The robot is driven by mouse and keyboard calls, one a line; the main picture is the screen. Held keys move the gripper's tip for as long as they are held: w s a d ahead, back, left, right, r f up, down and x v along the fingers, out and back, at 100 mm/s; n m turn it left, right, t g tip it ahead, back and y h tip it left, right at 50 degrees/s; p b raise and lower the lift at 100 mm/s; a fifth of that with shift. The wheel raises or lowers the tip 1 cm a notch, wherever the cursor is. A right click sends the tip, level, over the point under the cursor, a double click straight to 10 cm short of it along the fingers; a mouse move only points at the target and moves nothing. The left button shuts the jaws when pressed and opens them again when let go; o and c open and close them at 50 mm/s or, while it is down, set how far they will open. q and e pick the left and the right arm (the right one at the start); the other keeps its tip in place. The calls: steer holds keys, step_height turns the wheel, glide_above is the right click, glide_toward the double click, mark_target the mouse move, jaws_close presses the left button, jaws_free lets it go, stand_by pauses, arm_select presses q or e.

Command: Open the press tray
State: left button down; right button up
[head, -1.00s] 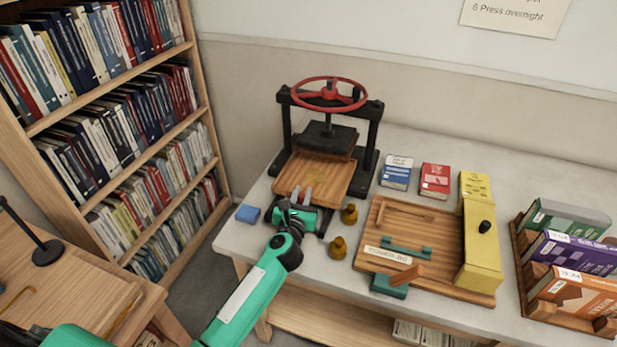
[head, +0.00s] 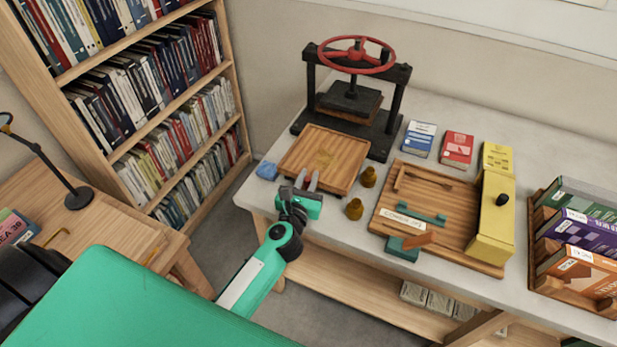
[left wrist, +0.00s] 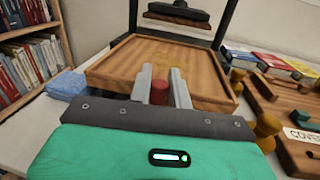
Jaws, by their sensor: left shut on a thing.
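The press tray (head: 325,160) is a shallow wooden tray, slid out in front of the black book press (head: 352,100) with its red handwheel (head: 357,54). It also shows in the left wrist view (left wrist: 165,60), its floor bare but for a paler mark. My left gripper (head: 307,181) is at the tray's front edge. In the left wrist view its fingers (left wrist: 160,88) are shut on a red knob (left wrist: 159,94) at the tray's front. A wooden block lies under the press plate. My right gripper is not in view.
A wooden board (head: 440,190) with a yellow block (head: 495,222) lies further right. A bookshelf (head: 180,110) stands at the left.

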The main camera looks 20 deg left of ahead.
arm_select(q)
steer(key=c, duration=1.3)
jaws_free()
steer(key=shift+c, duration=0.2)
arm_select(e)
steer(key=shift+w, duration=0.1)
